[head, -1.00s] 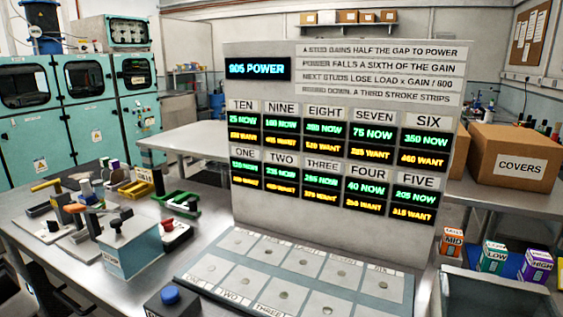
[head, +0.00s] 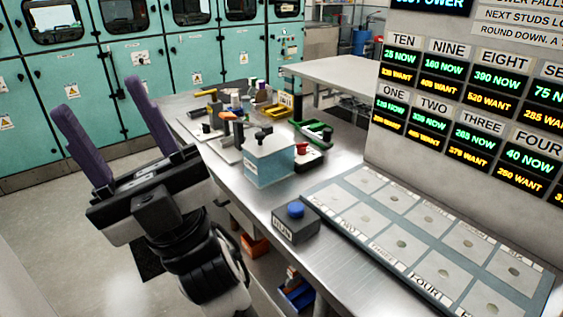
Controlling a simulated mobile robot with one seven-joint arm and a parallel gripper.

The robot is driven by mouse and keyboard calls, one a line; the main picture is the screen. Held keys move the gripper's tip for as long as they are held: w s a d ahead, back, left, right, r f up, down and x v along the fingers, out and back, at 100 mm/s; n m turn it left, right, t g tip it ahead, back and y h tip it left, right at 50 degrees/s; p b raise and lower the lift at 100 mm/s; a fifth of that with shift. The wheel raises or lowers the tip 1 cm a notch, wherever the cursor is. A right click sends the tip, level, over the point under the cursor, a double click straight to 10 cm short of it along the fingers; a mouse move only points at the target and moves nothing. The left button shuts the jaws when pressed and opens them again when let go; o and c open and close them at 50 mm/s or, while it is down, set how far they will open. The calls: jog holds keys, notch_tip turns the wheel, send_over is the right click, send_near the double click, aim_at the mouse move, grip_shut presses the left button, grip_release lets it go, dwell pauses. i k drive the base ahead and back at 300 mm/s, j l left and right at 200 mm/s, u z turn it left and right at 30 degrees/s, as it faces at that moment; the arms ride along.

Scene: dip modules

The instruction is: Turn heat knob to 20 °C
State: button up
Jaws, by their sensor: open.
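My gripper (head: 103,97) is at the left of the head view, with its two purple fingers pointing up and wide apart. It is open and nothing shows between the fingers. It is over the floor, left of the metal bench (head: 215,170), and apart from everything on it. I cannot make out a heat knob or a 20 °C mark in this view. A light blue box (head: 270,165) with a black top piece (head: 264,134) stands on the bench, but I cannot tell whether that piece is a knob.
A black box with a blue button (head: 295,210) sits at the bench's front edge. A pad panel (head: 375,205) lies right of it, below a display board (head: 470,60). Small tools and bottles crowd the bench's far end. Teal cabinets (head: 130,70) line the back.

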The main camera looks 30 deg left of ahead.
aim_at(301, 147)
jog(key=u, duration=0.4)
jog(key=i+l+u, duration=0.1)
jog(key=u, duration=0.3)
jog(key=l+u, duration=0.1)
jog(key=u, duration=0.3)
jog(key=i, duration=0.55)
